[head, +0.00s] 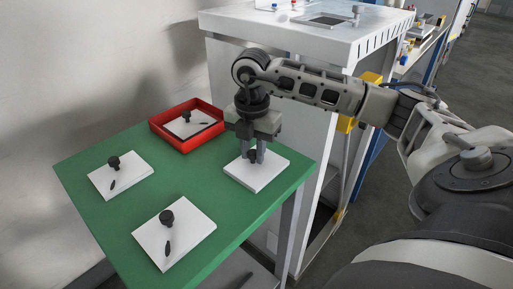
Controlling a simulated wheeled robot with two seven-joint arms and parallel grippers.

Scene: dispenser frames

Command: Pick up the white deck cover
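Several white deck covers, each a flat square plate with a black knob, are in the head view. One deck cover (262,177) lies at the right edge of the green table, under my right gripper (252,153). My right gripper points down, with its fingers low on either side of that cover's knob; whether they press on it I cannot tell. Another cover (135,168) lies at the left, one (185,240) at the front, and one (184,127) inside the red tray (160,133). My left gripper is not in view.
The green table (125,215) has bare surface between the covers. A white-topped dispenser frame (285,38) stands behind and to the right, close to my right arm. A pale wall is at the left.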

